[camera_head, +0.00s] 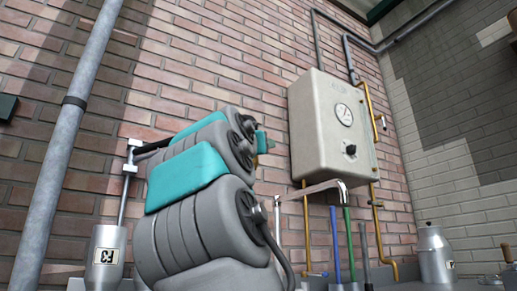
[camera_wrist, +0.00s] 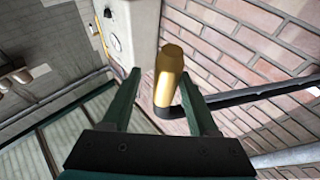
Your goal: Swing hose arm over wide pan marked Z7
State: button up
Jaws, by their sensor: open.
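A dark hose arm (camera_head: 150,146) runs right from an upright metal post at the left and passes behind my grey and teal arm. In the wrist view, a dark bar (camera_wrist: 262,94) comes in from the right and bends up into a brass-coloured cylinder (camera_wrist: 169,78), which looks like the hose arm's end. My gripper (camera_wrist: 161,76) is open, with the cylinder between its two green fingers, nearer the right one. I cannot tell whether they touch. In the head view, my gripper (camera_head: 263,142) is small and partly hidden by my arm. I cannot make out a pan marked Z7.
A grey box with a gauge (camera_head: 333,127) hangs on the brick wall, with pipes beside it. A metal can with a label (camera_head: 107,262) stands at the left, another can (camera_head: 434,256) at the right. A curved spout (camera_head: 322,188) and coloured handles stand below the box.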

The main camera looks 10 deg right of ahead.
jog(key=shift+v, duration=2.9)
